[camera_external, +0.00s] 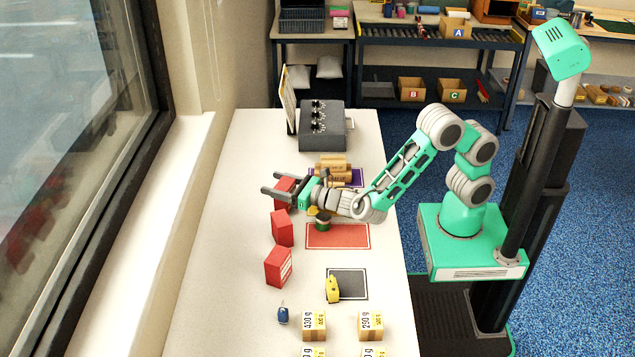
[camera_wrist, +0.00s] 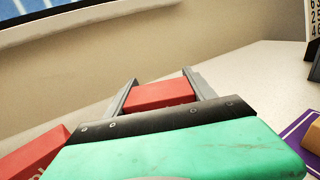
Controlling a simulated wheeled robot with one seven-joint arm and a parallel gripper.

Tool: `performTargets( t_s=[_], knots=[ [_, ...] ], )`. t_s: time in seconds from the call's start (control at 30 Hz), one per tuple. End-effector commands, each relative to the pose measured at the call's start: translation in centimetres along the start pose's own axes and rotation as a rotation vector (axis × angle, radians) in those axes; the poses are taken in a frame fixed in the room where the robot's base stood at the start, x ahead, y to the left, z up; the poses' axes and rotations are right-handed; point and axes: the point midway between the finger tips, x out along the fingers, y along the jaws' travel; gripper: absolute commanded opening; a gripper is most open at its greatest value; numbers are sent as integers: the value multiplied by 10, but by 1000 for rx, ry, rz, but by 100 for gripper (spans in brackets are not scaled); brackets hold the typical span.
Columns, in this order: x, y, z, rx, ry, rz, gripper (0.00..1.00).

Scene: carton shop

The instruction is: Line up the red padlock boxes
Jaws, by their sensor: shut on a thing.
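Three red boxes stand in a rough row along the window side of the white table. The nearest red box (camera_external: 278,267) shows a pale label and is slightly turned. The middle red box (camera_external: 282,228) stands behind it, also turned. The farthest red box (camera_external: 285,184) is between the fingers of my gripper (camera_external: 271,183), which is shut on it. In the wrist view that held box (camera_wrist: 160,95) sits between both fingers, its lower part hidden by my gripper body. Part of another red box (camera_wrist: 32,157) shows at lower left.
A red mat (camera_external: 338,243), a dark mat (camera_external: 348,284) and a yellow object (camera_external: 332,289) lie right of the row. A blue item (camera_external: 282,313) and labelled cartons (camera_external: 314,327) are nearer. Brown blocks (camera_external: 333,163) and a grey machine (camera_external: 322,128) stand behind. The window-side strip is clear.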

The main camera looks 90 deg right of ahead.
Motion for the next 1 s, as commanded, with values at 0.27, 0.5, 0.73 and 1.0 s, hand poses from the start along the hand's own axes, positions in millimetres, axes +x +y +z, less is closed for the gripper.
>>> performTargets(
  t_s=[0.27, 0.5, 0.73, 1.0],
  knots=[
    [0, 0, -6, 0, -1, 0, 10],
    [0, 0, -11, 0, -1, 0, 10],
    [0, 0, -10, 0, -1, 0, 82],
    [0, 0, -11, -1, 2, 0, 89]
  ],
)
